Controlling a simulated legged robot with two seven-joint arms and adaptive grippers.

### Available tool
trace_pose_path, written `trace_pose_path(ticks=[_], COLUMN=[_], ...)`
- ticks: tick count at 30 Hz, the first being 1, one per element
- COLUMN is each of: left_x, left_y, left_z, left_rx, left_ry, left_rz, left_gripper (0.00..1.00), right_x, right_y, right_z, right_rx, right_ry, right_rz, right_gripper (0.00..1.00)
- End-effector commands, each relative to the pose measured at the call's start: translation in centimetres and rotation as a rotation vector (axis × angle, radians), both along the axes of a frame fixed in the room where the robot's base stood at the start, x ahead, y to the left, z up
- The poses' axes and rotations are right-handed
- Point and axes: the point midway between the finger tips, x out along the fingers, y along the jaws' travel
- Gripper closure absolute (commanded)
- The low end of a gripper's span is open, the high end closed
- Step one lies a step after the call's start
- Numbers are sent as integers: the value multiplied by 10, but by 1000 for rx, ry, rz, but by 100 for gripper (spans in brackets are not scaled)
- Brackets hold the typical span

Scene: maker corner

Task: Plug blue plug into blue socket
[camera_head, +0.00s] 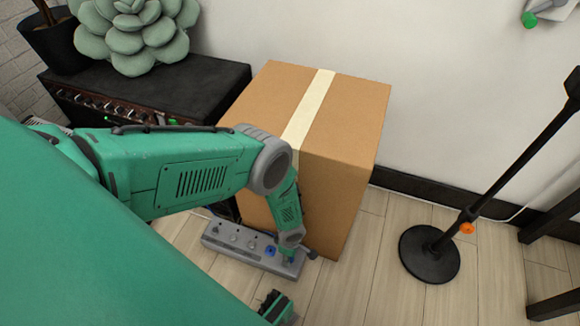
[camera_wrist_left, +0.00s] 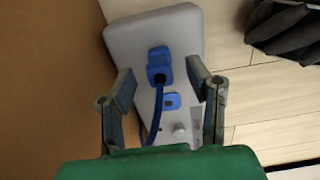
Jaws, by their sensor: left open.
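A grey power strip (camera_head: 228,243) lies on the floor in front of the cardboard box. In the left wrist view, the blue plug (camera_wrist_left: 158,64) with its blue cable is over the strip's far end; I cannot tell whether it is seated or merely resting there. The blue socket (camera_wrist_left: 172,101) is bare, just nearer the wrist; it also shows in the head view (camera_head: 270,251). My left gripper (camera_wrist_left: 168,82) is open, its fingers apart on either side of the strip, holding nothing. My right gripper (camera_head: 275,304) shows partly at the bottom; its jaw state is unclear.
The cardboard box (camera_head: 345,150) stands close behind the strip. A black amplifier (camera_head: 190,85) is at the back left, under a plush succulent (camera_head: 140,35). A round stand base (camera_head: 428,255) is at right. Floor in front of the strip is mostly free.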

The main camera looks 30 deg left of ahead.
Motion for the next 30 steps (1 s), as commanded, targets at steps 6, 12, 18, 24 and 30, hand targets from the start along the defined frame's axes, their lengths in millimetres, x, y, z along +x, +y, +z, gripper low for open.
trace_pose_path(ticks=[6,12,18,24,30], left_x=[0,0,0,0,0], left_y=[0,0,0,0,0], left_z=[-15,-14,-14,-14,-12], left_rx=[0,0,0,0,0], left_ry=[-1,-1,0,-1,-1], left_rz=[2,1,1,1,1], left_gripper=[55,55,87,100,100], right_x=[0,0,0,0,0], right_y=[0,0,0,0,0], right_z=[-11,-10,-10,-10,-8], right_rx=[0,0,0,0,0], right_ry=[0,-1,-1,-1,-1], right_rz=[0,0,0,0,0], right_gripper=[60,60,60,60,60])
